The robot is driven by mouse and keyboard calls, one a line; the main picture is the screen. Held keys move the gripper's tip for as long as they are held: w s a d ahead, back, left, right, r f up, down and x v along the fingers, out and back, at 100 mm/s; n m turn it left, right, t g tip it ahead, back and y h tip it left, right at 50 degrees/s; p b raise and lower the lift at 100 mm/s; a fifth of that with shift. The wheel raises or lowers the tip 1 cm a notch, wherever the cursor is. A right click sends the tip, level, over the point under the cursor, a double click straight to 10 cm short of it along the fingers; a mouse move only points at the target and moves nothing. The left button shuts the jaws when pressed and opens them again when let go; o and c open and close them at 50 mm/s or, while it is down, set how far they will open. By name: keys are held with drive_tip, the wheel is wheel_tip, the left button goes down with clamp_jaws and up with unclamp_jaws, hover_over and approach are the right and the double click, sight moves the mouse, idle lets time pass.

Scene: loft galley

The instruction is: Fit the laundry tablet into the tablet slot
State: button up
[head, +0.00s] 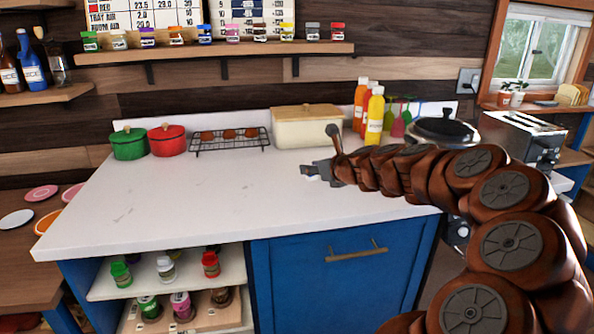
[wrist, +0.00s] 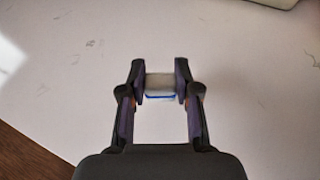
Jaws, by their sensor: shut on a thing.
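My gripper (wrist: 160,88) is shut on the laundry tablet (wrist: 159,81), a small white block with a blue layer. The tablet sits between the two fingertips in the wrist view, with the pale counter behind it. In the head view my gripper (head: 309,172) is over the middle of the white counter (head: 190,200), pointing left; the tablet is too small there to make out clearly. I cannot tell the height above the counter. I cannot make out a tablet slot in either view.
A green pot (head: 129,144), a red pot (head: 167,141), a wire rack (head: 228,143) and a cream bread box (head: 306,128) line the counter's back. Sauce bottles (head: 374,116), a lidded pan (head: 443,132) and a toaster (head: 522,139) stand to the right. The counter's left and front are clear.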

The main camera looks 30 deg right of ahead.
hover_over(297, 182)
drive_tip(key=shift+f, duration=2.15)
drive_tip(key=shift+f, duration=0.1)
drive_tip(key=o, duration=0.9)
drive_tip(key=shift+s+d+r, duration=0.15)
drive_tip(key=shift+s+r, duration=0.15)
drive_tip(key=shift+s, duration=0.15)
drive_tip(key=v, duration=1.1)
